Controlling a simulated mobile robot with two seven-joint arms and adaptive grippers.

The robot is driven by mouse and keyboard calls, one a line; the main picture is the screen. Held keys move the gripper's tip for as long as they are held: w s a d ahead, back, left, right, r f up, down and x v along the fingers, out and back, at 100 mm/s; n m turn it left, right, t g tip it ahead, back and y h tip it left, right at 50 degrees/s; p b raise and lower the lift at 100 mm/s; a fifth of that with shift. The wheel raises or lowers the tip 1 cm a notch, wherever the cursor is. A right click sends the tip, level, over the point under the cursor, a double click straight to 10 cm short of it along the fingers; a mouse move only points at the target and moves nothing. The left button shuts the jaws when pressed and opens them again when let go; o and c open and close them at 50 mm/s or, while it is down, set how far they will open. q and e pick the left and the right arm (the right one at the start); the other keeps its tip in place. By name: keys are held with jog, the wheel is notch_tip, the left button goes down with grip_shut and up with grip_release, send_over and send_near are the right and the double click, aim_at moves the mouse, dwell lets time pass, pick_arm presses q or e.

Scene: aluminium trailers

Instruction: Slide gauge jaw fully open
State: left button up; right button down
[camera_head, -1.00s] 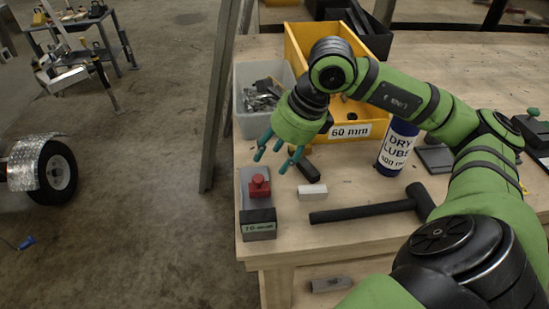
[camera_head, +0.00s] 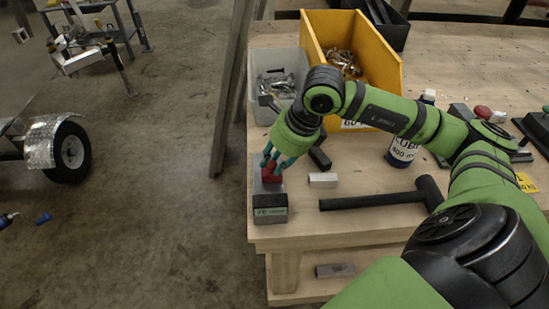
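The gauge (camera_head: 270,200) is a grey block with a dark, labelled front end, lying at the bench's left edge. Its red jaw knob (camera_head: 271,178) stands toward the far half of the block. My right gripper (camera_head: 276,165) reaches down over the knob, its teal fingertips close around it and partly covering it. Whether the fingers press on the knob or are still apart from it, I cannot tell. My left gripper is not in view.
Right of the gauge are a small white block (camera_head: 323,180) and a black hammer (camera_head: 385,199). Behind are a grey bin (camera_head: 263,112) and a yellow bin (camera_head: 385,78) of hardware. A lube bottle (camera_head: 402,152) stands behind the hammer.

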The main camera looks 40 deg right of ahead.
jog(key=shift+w+d+b, duration=0.25)
jog(key=shift+w+d, duration=0.05)
jog(key=shift+w, duration=0.3)
jog(key=shift+w+d+b, duration=0.25)
jog(key=shift+w+d, duration=0.05)
jog(key=shift+w, duration=0.3)
jog(key=shift+w+d, duration=0.15)
jog(key=shift+w, duration=0.1)
jog(key=shift+r, duration=0.2)
jog(key=c, duration=1.2)
grip_release()
jog(key=shift+o, duration=0.9)
jog(key=shift+w+f, duration=0.15)
jog(key=shift+d+r, duration=0.1)
jog(key=shift+r, duration=0.15)
jog(key=v, duration=1.1)
jog(key=shift+s+r, duration=0.2)
jog(key=shift+r, duration=0.05)
jog(key=shift+f, duration=0.1)
